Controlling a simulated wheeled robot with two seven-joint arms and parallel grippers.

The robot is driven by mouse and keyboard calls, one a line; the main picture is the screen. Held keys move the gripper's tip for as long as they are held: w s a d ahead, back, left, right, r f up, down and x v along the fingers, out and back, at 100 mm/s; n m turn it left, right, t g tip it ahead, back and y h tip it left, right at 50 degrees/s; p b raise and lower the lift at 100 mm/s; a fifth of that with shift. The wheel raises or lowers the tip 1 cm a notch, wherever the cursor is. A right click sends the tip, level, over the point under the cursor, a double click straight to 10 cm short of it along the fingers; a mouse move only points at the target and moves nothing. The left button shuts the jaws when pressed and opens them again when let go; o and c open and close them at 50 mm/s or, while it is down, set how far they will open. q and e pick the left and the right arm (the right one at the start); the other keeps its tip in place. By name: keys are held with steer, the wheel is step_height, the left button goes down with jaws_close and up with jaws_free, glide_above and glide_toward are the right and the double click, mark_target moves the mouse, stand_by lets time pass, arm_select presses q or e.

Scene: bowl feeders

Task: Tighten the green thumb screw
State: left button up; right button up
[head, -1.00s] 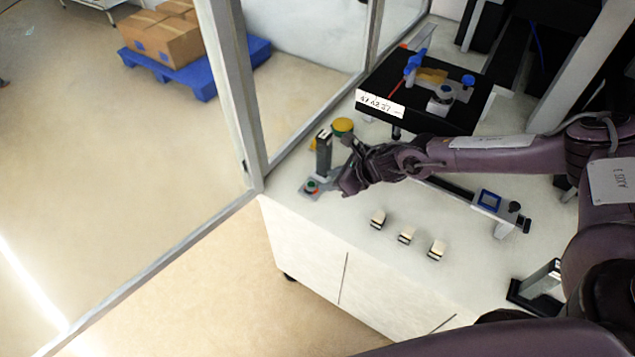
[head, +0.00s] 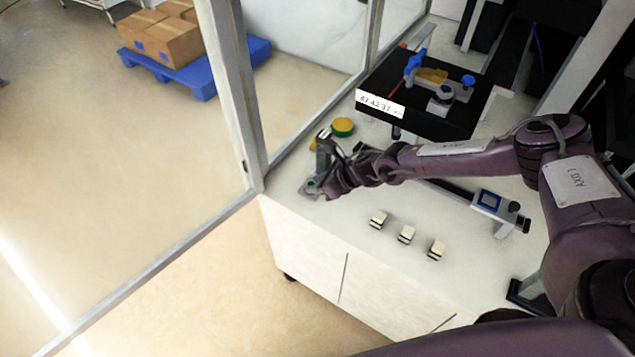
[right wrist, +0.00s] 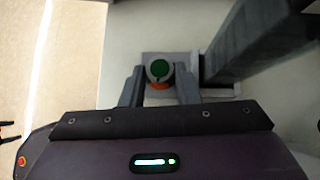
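The green thumb screw (right wrist: 159,69) shows in the right wrist view as a round green top with a grey rim and an orange ring below it. It sits on a small pale plate (right wrist: 222,90) at the near-left corner of the bench. My right gripper (right wrist: 160,74) is open, with one finger on each side of the screw and a visible gap to each. In the head view my right gripper (head: 322,183) is over that corner and hides most of the screw. My left gripper is not in view.
A dark upright post (right wrist: 238,45) stands close to the right finger. A yellow-green round part (head: 343,126) lies behind the gripper. Several small blocks stand in front, including one pale block (head: 378,219). A black-topped fixture (head: 430,121) stands at the back.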

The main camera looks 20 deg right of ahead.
steer(key=shift+m+p, duration=0.3)
steer(key=shift+s+a+m+t+h+p, duration=0.2)
steer(key=shift+m+t+h+p, duration=0.4)
steer(key=shift+m+h, duration=0.35)
steer(key=m+h, duration=0.1)
steer(key=m, duration=0.1)
steer(key=m+t+h, duration=0.1)
steer(key=shift+s+a+m+p, duration=0.1)
steer(key=shift+a+m+p, duration=0.25)
steer(key=shift+p, duration=0.05)
steer(key=m+h, duration=0.2)
steer(key=a+m+h, duration=0.1)
steer(key=m+h, duration=0.1)
steer(key=shift+m, duration=0.3)
steer(key=m+h, duration=0.2)
steer(key=m, duration=0.1)
steer(key=shift+a+g, duration=0.15)
steer(key=shift+g, duration=0.25)
steer(key=shift+w+a+m+g+h, duration=0.1)
steer(key=shift+w+m+g+h, duration=0.1)
steer(key=shift+m+h, duration=0.35)
steer(key=shift+w+m+g+h, duration=0.1)
steer(key=shift+m+g+h, duration=0.15)
steer(key=shift+m, duration=0.4)
steer(key=o, duration=0.7)
steer(key=shift+b, duration=0.3)
